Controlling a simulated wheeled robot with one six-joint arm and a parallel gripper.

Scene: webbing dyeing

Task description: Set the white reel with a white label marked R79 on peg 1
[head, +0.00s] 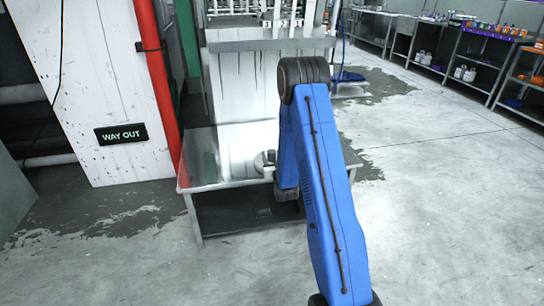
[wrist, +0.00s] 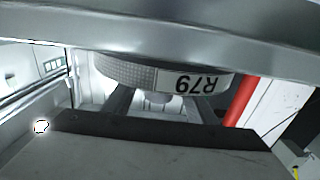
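The white reel (wrist: 135,72) has a grey textured side and a white label marked R79, upside down in the wrist view. In the head view a small pale reel-like shape (head: 264,161) shows at the bench beside my arm, partly hidden by it. My gripper (wrist: 163,108) has its two dark fingers apart, pointing at the reel. A pale knob lies between them with gaps on both sides, so I see no grip. Small white number tags (head: 282,23) hang on a rack at the back.
A steel bench (head: 215,186) with an open lower shelf stands under my arm. A red post (head: 155,75) and a WAY OUT sign (head: 121,134) are on its left. Shelves (head: 480,57) with bottles stand at the far right. The floor at right is clear.

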